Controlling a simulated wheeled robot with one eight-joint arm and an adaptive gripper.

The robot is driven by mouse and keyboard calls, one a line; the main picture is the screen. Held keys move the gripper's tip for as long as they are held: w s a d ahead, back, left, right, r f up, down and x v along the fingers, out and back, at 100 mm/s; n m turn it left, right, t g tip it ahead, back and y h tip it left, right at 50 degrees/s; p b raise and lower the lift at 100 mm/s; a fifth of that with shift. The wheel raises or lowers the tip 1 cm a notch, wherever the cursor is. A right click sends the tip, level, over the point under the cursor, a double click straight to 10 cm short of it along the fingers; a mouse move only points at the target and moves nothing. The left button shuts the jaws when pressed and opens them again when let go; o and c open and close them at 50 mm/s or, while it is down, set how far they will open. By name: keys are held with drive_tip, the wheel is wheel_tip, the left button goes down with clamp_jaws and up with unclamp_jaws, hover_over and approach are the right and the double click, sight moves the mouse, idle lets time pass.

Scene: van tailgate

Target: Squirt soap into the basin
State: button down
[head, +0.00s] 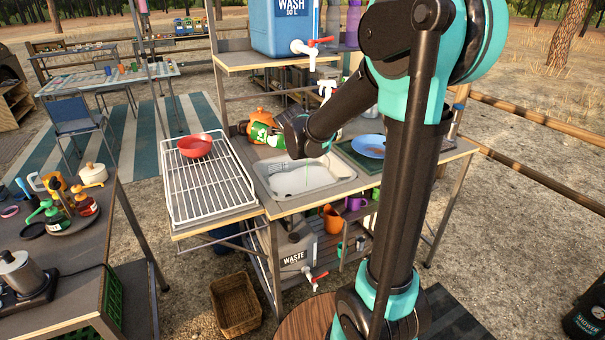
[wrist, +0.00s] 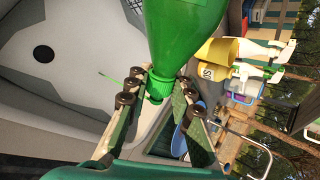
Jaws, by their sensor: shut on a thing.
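The white sink basin (head: 292,182) is set in the counter of the wash stand. In the wrist view its grey bowl (wrist: 75,60) with a dark round drain fills the upper left. My gripper (wrist: 160,98) is shut on a green soap bottle (wrist: 182,30), with the fingers around its narrow neck end. A thin green streak (wrist: 110,78) shows against the basin beside the fingers; I cannot tell whether it is falling or lying there.
A white wire rack (head: 210,190) with a red bowl (head: 195,145) is left of the basin. A blue plate (head: 370,145) lies to the right. A blue water container (head: 283,25) with a tap stands on the shelf above. Mugs (head: 333,217) hang below the counter.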

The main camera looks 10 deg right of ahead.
drive_tip(key=shift+a+r+n+g+h, duration=0.15)
drive_tip(key=shift+r+n+g+h, duration=0.2)
drive_tip(key=shift+h, duration=0.35)
drive_tip(key=shift+w+r+n+g+h, duration=0.1)
drive_tip(key=shift+r+n+g+h, duration=0.1)
drive_tip(key=shift+n+g+h, duration=0.6)
drive_tip(key=n+h, duration=0.1)
drive_tip(key=h, duration=0.1)
drive_tip(key=r+n+g+h, duration=0.1)
drive_tip(key=h, duration=0.1)
drive_tip(key=shift+r+h, duration=0.2)
drive_tip(key=shift+h, duration=0.2)
drive_tip(key=n+h, duration=0.1)
drive_tip(key=r+n+h, duration=0.1)
drive_tip(key=h, duration=0.1)
drive_tip(key=n+h, duration=0.2)
drive_tip(key=shift+r+g, duration=0.25)
drive_tip(key=shift+r, duration=0.1)
drive_tip(key=shift+r+n+h, duration=0.35)
drive_tip(key=shift+n+h, duration=0.5)
drive_tip(key=shift+h, duration=0.25)
drive_tip(key=shift+s+r, duration=0.15)
drive_tip(key=shift+s, duration=0.05)
